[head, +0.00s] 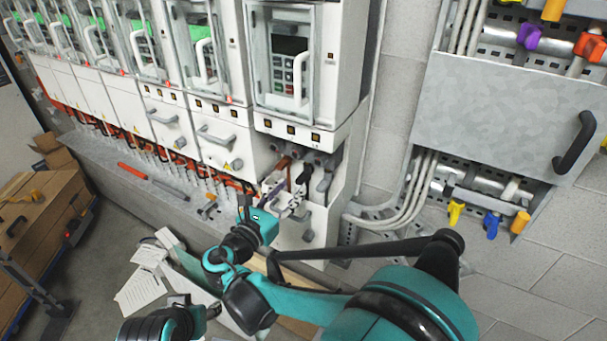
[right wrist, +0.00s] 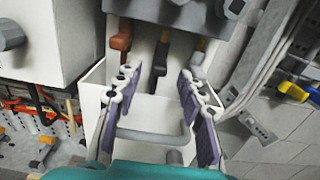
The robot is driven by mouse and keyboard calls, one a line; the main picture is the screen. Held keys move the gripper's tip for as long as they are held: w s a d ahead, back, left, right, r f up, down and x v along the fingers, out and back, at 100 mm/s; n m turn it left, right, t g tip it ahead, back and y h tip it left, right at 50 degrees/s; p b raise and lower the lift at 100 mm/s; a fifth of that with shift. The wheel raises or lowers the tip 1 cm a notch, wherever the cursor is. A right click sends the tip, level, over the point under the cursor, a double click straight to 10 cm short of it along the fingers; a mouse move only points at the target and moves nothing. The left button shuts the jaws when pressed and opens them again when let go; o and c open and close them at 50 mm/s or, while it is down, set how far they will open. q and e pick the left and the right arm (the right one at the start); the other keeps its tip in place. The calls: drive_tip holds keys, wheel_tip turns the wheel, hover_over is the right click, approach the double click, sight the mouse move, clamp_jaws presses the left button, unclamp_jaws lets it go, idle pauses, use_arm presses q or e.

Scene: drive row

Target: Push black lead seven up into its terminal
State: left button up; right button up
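The black lead (right wrist: 160,55) hangs between a brown lead (right wrist: 121,42) on the left and a grey lead (right wrist: 197,58) on the right, in the open lower bay of the rightmost drive. In the head view the black lead (head: 302,174) shows just above my right gripper (head: 288,199). My right gripper (right wrist: 160,85) is open, its purple-padded fingers pointing up at the leads. The black lead's lower end shows in the gap between the fingertips, and nothing is gripped. The lead's upper end is hard to make out. My left gripper (head: 198,306) is low in the head view, its finger state unclear.
The bay's white side walls (head: 342,190) stand close around the leads. A closed white drawer cover (head: 222,140) is to the left. Grey conduits (head: 400,215) run to the right. Tools and papers (head: 142,288) lie below left.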

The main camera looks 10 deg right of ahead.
sight(298, 181)
drive_tip(key=x, duration=0.5)
drive_tip(key=shift+w+d, duration=0.25)
drive_tip(key=shift+w, duration=0.05)
clamp_jaws()
